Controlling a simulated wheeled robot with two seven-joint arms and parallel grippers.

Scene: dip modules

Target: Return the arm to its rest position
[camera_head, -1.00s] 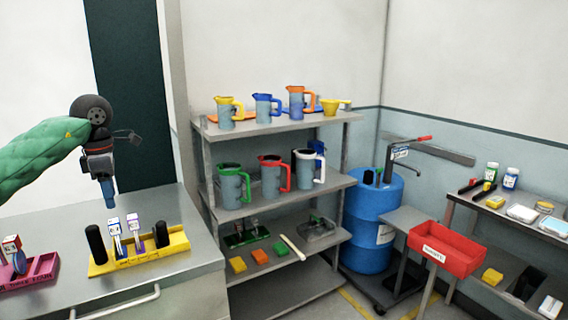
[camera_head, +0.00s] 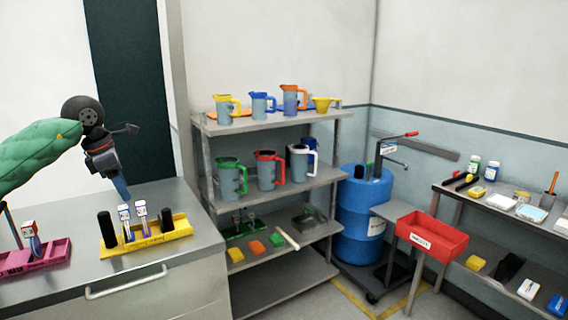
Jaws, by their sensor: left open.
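My left arm comes in from the left in a green sleeve. Its gripper (camera_head: 122,188) points down above the yellow rack, with blue fingers, and appears apart from the things in the rack. No object shows held in the left gripper. My right gripper is not in view.
The grey counter (camera_head: 85,283) has a front edge with a drawer handle. Right of it, a shelf unit (camera_head: 285,182) holds several coloured jugs. A blue drum (camera_head: 362,213), a red tray (camera_head: 431,236) and a side table with bottles stand further right.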

